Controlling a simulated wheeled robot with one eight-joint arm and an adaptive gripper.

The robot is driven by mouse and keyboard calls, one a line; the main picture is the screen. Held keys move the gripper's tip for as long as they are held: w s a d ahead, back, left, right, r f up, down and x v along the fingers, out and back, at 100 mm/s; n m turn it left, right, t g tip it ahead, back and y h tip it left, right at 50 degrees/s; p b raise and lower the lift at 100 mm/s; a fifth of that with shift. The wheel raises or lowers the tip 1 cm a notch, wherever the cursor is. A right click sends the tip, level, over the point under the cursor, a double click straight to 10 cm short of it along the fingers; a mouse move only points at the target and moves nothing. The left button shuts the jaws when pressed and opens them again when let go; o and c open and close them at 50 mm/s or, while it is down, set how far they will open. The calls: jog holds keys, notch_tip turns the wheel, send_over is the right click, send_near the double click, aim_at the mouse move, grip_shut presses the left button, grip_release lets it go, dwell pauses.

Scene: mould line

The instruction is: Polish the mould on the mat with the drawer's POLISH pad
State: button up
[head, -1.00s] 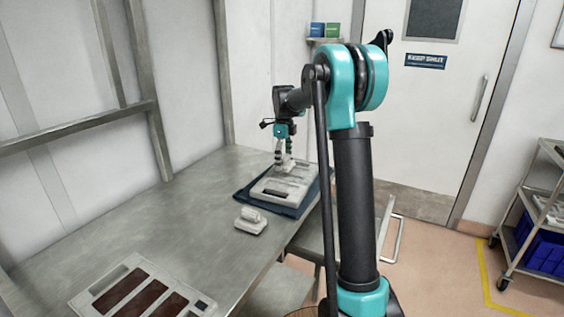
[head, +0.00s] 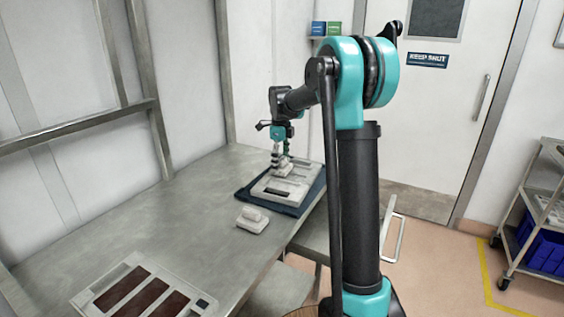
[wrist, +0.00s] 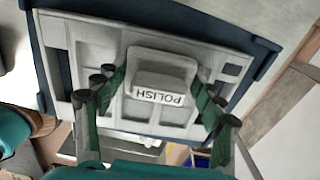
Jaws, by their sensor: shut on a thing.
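The mould (head: 262,191), a pale grey tray with several recesses, lies on the dark blue mat (head: 243,200) at the table's far end. In the wrist view the mould (wrist: 58,70) fills the upper middle, with the mat (wrist: 40,62) showing around its edges. My gripper (head: 281,164) is shut on the POLISH pad (wrist: 158,82), a light grey block whose label reads upside down in the wrist view. The pad is over the mould's recessed face; whether it touches is hard to tell.
A second pale pad-like block (head: 252,220) lies on the steel table (head: 150,215) in front of the mat. A grey mould with brown-filled recesses (head: 142,290) lies at the near end. The table between them is clear. A trolley (head: 525,205) stands at right.

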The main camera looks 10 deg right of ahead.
jog(key=shift+s+a, duration=0.7)
jog(key=shift+s, duration=0.45)
jog(key=shift+s+a, duration=0.65)
jog(key=shift+s, duration=0.55)
jog(key=shift+s+a, duration=0.7)
jog(key=shift+s, duration=0.45)
notch_tip(320, 180, up, 8)
jog(key=s+d, duration=0.4)
jog(key=d, duration=0.3)
jog(key=shift+f, duration=3.4)
jog(key=shift+f, duration=0.6)
